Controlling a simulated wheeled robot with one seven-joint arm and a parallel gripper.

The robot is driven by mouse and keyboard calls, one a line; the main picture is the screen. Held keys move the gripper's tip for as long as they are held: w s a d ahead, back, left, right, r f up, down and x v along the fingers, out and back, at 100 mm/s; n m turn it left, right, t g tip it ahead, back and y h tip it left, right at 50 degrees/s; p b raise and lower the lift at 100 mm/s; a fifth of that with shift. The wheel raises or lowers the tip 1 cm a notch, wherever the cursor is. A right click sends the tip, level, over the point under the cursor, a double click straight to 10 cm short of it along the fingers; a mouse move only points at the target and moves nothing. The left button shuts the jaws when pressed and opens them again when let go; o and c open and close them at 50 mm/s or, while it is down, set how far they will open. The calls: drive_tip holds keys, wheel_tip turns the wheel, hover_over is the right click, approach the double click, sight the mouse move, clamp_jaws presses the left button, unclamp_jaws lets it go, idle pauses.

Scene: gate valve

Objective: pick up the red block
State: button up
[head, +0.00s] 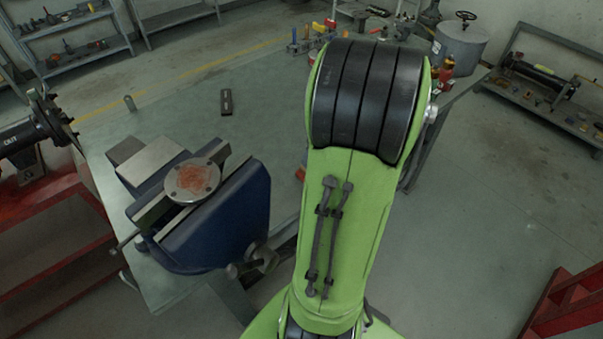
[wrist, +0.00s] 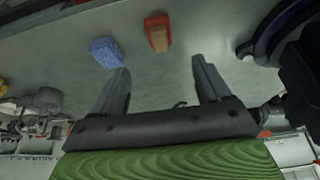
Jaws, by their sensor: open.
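The red block (wrist: 157,22) lies on the grey-green table top near the top middle of the wrist view; its near face looks orange-brown. A blue block (wrist: 105,51) lies to its left, apart from it. My gripper (wrist: 160,68) is open and empty, its two fingers spread toward the table. In the picture the red block appears beyond the gap between the fingertips, not between them. In the head view my green arm hides the gripper. A small red patch (head: 300,173) shows at the arm's left edge; I cannot tell if it is the block.
A blue vise (head: 222,215) stands on the table (head: 240,145) left of my arm; a dark blue rounded part (wrist: 272,32) is near the right finger in the wrist view. A dark flat bar (head: 227,102) lies farther back. Several small items and a grey drum (head: 460,45) stand behind.

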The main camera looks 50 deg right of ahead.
drive_tip(key=b+x, duration=0.1)
drive_tip(key=x, duration=0.5)
drive_tip(key=shift+d+f+b, duration=0.15)
drive_tip(key=shift+f+b, duration=0.1)
drive_tip(key=shift+b, duration=0.05)
drive_tip(key=b+x, duration=0.2)
drive_tip(key=x, duration=0.3)
drive_tip(key=shift+w+f, duration=0.25)
drive_tip(key=shift+w, duration=0.05)
drive_tip(key=shift+r, duration=0.1)
drive_tip(key=shift+c, duration=0.7)
drive_tip(key=c, duration=1)
wheel_tip(320, 180, up, 10)
drive_tip(key=p, duration=0.3)
drive_tip(key=shift+p, duration=0.35)
drive_tip(key=shift+c, duration=0.2)
